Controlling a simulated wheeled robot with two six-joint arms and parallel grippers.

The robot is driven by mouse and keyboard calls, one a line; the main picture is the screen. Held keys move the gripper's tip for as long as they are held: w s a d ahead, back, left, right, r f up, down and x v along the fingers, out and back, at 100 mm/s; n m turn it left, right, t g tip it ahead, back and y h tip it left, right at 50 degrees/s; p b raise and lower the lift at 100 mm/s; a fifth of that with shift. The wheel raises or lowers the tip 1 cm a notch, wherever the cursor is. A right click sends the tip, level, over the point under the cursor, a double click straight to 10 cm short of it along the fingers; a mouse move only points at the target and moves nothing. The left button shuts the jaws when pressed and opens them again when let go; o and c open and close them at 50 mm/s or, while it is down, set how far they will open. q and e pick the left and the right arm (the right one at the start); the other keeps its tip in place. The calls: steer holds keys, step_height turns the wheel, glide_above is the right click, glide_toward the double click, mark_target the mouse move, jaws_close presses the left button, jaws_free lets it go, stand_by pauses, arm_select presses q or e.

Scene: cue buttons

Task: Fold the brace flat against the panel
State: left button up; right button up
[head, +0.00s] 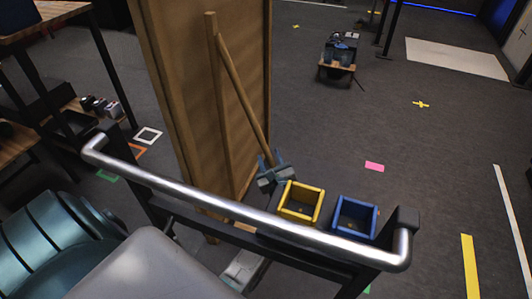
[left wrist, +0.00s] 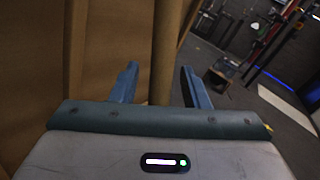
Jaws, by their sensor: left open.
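The tall brown panel (head: 165,75) stands upright left of centre in the head view. A thin wooden post (head: 219,110) runs along it. The brace (head: 242,90) is a wooden bar that slants from near the top of the post down to the right, its lower part out from the panel. My left gripper (head: 271,160) is at the brace's lower end with its jaws open. In the left wrist view the brace (left wrist: 166,50) passes upright between the two spread blue fingers; I cannot tell whether either touches it. My right gripper is not in view.
A silver rail (head: 240,220) crosses the foreground. A yellow open box (head: 300,187) and a blue open box (head: 373,204) show just beyond it, right of the gripper. Wooden tables (head: 40,22) stand at the left. The grey floor right of the panel is mostly clear.

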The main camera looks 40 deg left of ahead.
arm_select(q)
steer(key=shift+r, duration=0.1)
steer(key=shift+c, duration=0.2)
jaws_close()
steer(key=shift+w, duration=0.15)
